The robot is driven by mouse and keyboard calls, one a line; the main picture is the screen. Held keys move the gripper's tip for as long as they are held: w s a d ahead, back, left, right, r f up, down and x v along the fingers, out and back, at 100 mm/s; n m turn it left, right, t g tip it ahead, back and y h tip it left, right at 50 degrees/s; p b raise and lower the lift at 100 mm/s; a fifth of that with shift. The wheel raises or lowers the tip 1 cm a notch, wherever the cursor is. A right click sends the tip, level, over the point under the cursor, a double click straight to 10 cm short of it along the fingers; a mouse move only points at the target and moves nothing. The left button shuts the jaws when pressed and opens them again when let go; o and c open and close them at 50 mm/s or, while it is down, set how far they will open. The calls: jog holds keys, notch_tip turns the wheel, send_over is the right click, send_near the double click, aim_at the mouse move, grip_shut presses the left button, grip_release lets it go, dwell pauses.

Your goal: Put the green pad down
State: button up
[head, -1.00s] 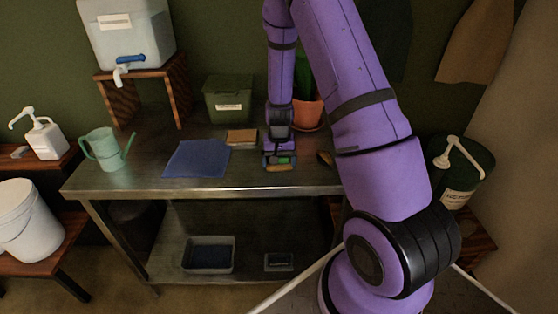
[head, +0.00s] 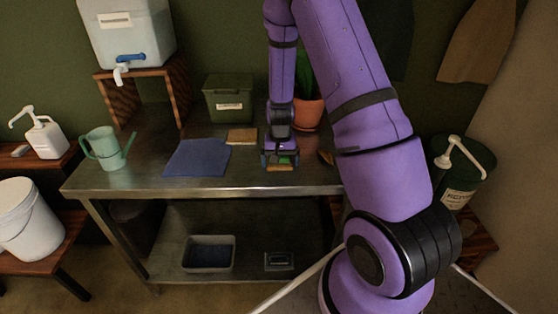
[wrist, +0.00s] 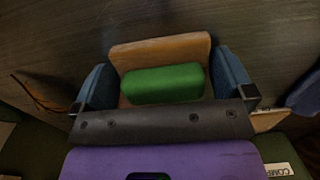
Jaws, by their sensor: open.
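The green pad (wrist: 163,84) is a small rounded block. It lies between my gripper's two blue fingers in the wrist view, with visible gaps at its sides. A flat tan piece (wrist: 165,50) shows around its far edge and sides, and the pad seems to rest on it. In the head view the green pad (head: 284,160) is a small patch under my gripper (head: 280,161), near the front of the metal table (head: 230,184). My gripper is open, low over the table, its fingers astride the pad. The pad's near side is partly hidden by the gripper body.
A blue cloth (head: 197,158) and a tan block (head: 241,135) lie left of my gripper. A green bin (head: 228,98) and a potted plant (head: 308,112) stand behind. A small brown object (head: 326,157) lies to the right.

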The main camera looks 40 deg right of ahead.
notch_tip(320, 180, up, 12)
jog(key=s+a+r+n+t, duration=0.15)
jog(key=s+a+r, duration=0.25)
jog(key=r, duration=0.5)
jog(key=s+a+r+n+t, duration=0.15)
jog(key=s+a+r, duration=0.25)
jog(key=r, duration=0.5)
jog(key=s+a+r+n+t, duration=0.1)
jog(key=s+r, duration=0.3)
jog(key=s, duration=0.5)
jog(key=s+a+r+n+t, duration=0.1)
jog(key=s+a+r, duration=0.3)
jog(key=s, duration=0.5)
jog(key=shift+s+r+n, duration=0.2)
jog(key=shift+r+n, duration=0.35)
jog(key=shift+n, duration=0.35)
